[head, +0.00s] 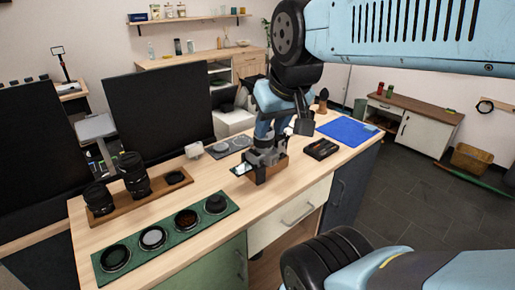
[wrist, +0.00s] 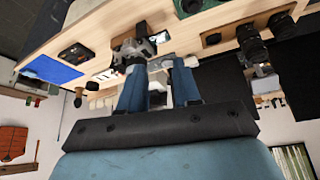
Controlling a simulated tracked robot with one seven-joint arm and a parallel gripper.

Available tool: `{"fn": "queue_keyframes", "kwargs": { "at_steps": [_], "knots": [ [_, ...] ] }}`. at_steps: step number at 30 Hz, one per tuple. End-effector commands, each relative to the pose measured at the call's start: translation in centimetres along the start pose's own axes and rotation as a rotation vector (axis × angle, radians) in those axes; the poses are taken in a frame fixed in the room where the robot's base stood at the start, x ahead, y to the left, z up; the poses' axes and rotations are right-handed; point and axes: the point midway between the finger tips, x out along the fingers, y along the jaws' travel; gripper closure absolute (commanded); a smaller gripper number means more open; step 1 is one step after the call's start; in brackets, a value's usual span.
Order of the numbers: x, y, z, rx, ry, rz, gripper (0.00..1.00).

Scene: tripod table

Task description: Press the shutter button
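A small grey-black camera (head: 268,156) sits on the wooden table, with a brown block (head: 272,174) below it and a flipped-out screen (head: 242,169) at its left. In the wrist view the camera (wrist: 130,48) lies beyond my fingertips, with its screen (wrist: 160,37) beside it. My gripper (head: 270,133) points down right at the camera in the head view and covers part of it. In the wrist view my gripper (wrist: 159,66) has its two blue fingers apart with nothing held between them. The shutter button is too small to make out, and I cannot tell whether a finger touches the camera.
A green tray (head: 128,277) with several round filters and a brown tray (head: 98,219) with lenses lie to the left. A black case (head: 320,149) and a blue mat (head: 348,131) lie right of the camera. Dark panels (head: 160,105) stand behind the table.

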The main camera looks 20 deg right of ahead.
Motion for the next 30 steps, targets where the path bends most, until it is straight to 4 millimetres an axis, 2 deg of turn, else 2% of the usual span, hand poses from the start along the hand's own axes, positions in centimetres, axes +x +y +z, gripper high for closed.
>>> {"fn": "queue_keyframes", "kwargs": {
  "at_steps": [1, 10, 30],
  "knots": [
    [0.00, 0.00, 0.00, 0.000, 0.000, 0.000, 0.73],
    [0.00, 0.00, 0.00, 0.000, 0.000, 0.000, 1.00],
    [0.00, 0.00, 0.00, 0.000, 0.000, 0.000, 1.00]
  ]
}}
